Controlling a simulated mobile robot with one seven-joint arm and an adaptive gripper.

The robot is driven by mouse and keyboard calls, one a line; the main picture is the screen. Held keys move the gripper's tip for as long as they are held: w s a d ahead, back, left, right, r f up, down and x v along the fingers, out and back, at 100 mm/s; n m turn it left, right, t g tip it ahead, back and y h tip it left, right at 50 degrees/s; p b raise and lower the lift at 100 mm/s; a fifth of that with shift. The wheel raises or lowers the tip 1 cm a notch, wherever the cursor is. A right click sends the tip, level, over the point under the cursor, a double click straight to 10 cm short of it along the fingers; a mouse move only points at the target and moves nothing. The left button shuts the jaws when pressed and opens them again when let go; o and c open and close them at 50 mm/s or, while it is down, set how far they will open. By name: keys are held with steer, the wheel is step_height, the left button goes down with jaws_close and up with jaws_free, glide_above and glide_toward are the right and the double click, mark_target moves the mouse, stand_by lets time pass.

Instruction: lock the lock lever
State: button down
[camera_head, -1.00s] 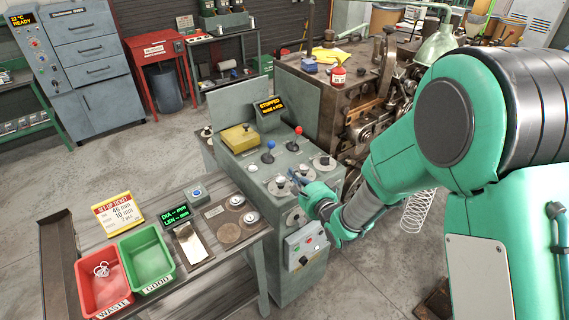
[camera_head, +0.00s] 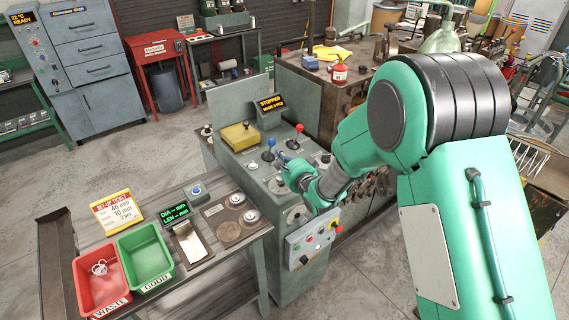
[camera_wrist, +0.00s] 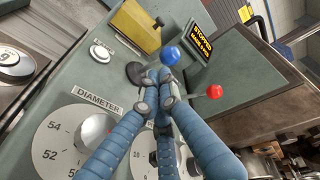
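Two ball-topped levers stand on the grey-green machine top; I cannot read which is the lock lever. The blue-knobbed lever (camera_head: 271,142) stands on the left and also shows in the wrist view (camera_wrist: 171,56), just beyond my fingertips. The red-knobbed lever (camera_head: 299,128) is farther right, and its knob shows in the wrist view (camera_wrist: 215,91). My gripper (camera_head: 282,160) is at the blue lever's near side. In the wrist view its blue fingers (camera_wrist: 157,84) are drawn together, partly hiding the lever's shaft. I see nothing held between them; contact with the lever is unclear.
A DIAMETER dial (camera_wrist: 90,135) and another dial lie below the fingers. A yellow box (camera_head: 239,137) and the STOPPED display (camera_head: 270,105) are behind the levers. A button panel (camera_head: 312,240) is on the machine's front. A bench with red and green bins (camera_head: 145,258) stands left.

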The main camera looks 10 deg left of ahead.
mark_target(269, 140)
steer(key=shift+w+a+r, duration=0.15)
steer(key=shift+w+a, duration=0.45)
steer(key=shift+w, duration=0.25)
steer(key=shift+w+a+r+g+h+p, duration=0.4)
steer(key=shift+r+g+p, duration=0.2)
steer(key=shift+p, duration=1.1)
steer(key=w+a+r+g+h+p, duration=0.1)
steer(key=p, duration=0.3)
steer(key=shift+r, duration=0.25)
steer(key=g+p, duration=0.1)
steer(key=p, duration=0.1)
steer(key=w+a+g+h+p, duration=0.1)
steer(key=p, duration=0.2)
steer(key=shift+w+a+r+n+h, duration=0.2)
steer(key=shift+r+n+h, duration=0.1)
steer(key=shift+r+n, duration=0.1)
steer(key=shift+w+a+p, duration=0.25)
steer(key=shift+a+p, duration=0.05)
steer(key=shift+p, duration=0.65)
steer(key=shift+w+a+p, duration=0.8)
steer(key=shift+w+p, duration=0.05)
steer(key=shift+p, duration=0.25)
